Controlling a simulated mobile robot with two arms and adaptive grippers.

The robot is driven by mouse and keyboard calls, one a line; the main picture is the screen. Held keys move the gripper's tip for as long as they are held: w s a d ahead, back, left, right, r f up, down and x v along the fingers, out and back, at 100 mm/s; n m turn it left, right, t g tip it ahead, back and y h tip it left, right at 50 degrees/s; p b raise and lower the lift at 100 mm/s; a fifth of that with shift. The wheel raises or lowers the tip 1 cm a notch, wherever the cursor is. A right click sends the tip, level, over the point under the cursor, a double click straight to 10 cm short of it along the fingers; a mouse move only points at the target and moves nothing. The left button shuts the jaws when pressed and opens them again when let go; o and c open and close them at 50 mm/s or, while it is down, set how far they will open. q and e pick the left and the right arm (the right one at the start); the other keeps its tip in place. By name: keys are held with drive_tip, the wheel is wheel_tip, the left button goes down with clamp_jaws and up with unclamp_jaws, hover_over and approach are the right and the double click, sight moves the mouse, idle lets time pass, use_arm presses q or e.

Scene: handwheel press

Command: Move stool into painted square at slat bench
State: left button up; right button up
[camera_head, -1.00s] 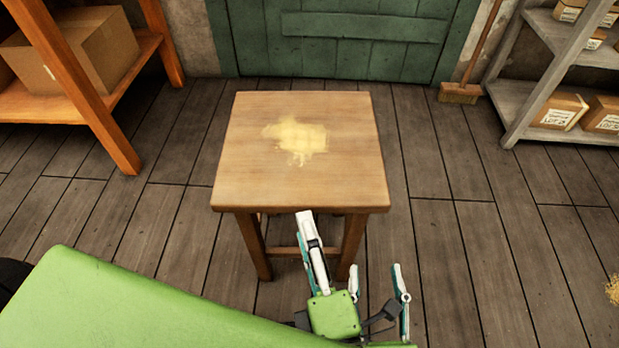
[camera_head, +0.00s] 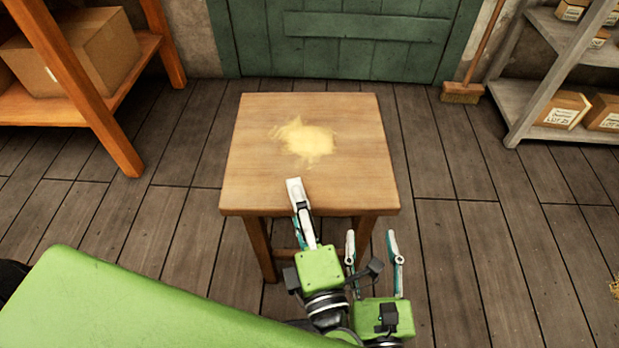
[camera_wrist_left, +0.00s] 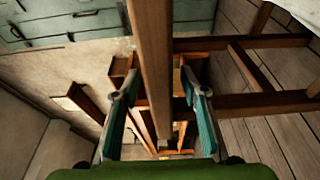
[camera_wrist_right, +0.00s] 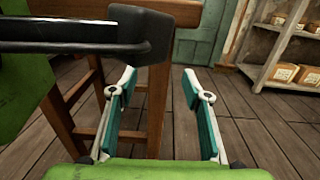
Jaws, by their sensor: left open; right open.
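The stool (camera_head: 345,180) stands upright on the floor, a square wooden top with a pale yellow patch. My left gripper (camera_head: 297,205) is open at its front, one finger overlapping the top's front edge in the head view. In the left wrist view a stool leg (camera_wrist_left: 152,50) runs between the open fingers (camera_wrist_left: 160,108), with free space on both sides. My right gripper (camera_head: 372,245) is open in front of the stool's right side. No painted square or slat bench is in view.
An orange wooden shelf (camera_head: 90,115) with a cardboard box (camera_head: 80,55) stands at the left. A grey shelf (camera_head: 515,115) with small boxes is at the right. A broom (camera_head: 461,93) leans by the green door (camera_head: 350,50). Plank floor (camera_head: 480,230) beside the stool is clear.

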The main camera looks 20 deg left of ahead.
sight(288, 168)
use_arm(q)
drive_tip(key=x, duration=0.7)
drive_tip(key=shift+w, duration=0.1)
use_arm(e)
drive_tip(key=x, duration=0.7)
drive_tip(key=shift+w+a, duration=0.1)
use_arm(q)
clamp_jaws()
use_arm(e)
clamp_jaws()
use_arm(q)
drive_tip(key=shift+r, duration=0.25)
use_arm(e)
drive_tip(key=shift+w+r, duration=0.1)
drive_tip(key=shift+r, duration=0.15)
